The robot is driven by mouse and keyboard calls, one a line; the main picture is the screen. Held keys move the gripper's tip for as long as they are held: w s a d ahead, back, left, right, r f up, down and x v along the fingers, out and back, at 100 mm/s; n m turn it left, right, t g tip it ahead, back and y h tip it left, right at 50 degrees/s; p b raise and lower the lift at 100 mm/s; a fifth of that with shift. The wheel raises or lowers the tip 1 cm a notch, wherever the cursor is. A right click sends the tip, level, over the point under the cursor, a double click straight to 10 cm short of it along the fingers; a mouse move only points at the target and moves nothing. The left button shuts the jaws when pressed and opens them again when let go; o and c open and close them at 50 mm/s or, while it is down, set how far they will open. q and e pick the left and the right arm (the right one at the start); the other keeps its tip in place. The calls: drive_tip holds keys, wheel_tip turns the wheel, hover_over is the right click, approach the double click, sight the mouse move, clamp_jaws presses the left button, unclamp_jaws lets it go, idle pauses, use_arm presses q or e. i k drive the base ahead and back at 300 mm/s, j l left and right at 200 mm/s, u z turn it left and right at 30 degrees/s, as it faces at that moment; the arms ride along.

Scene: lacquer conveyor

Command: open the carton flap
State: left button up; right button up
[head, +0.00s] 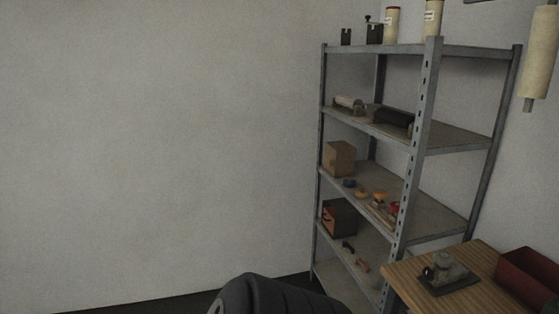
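A small brown cardboard carton (340,159) stands on a middle shelf of the grey metal rack, at its left end. It looks closed, but it is too small to make out a flap. I cannot tell whether this is the task's carton. Neither of my grippers is in view.
The metal rack (427,120) stands against the wall and holds jars, rolls, small coloured items and a dark box (339,217). A wooden table (408,275) at lower right bears a dark device (446,272) and a red bin (528,278). Bare wall fills the left.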

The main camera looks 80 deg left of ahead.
sight(330, 154)
drive_tip(key=u, duration=2.35)
drive_tip(key=i+j+z, duration=0.1)
drive_tip(key=z, duration=0.35)
drive_tip(key=i+j+z, duration=0.25)
drive_tip(key=z, duration=0.25)
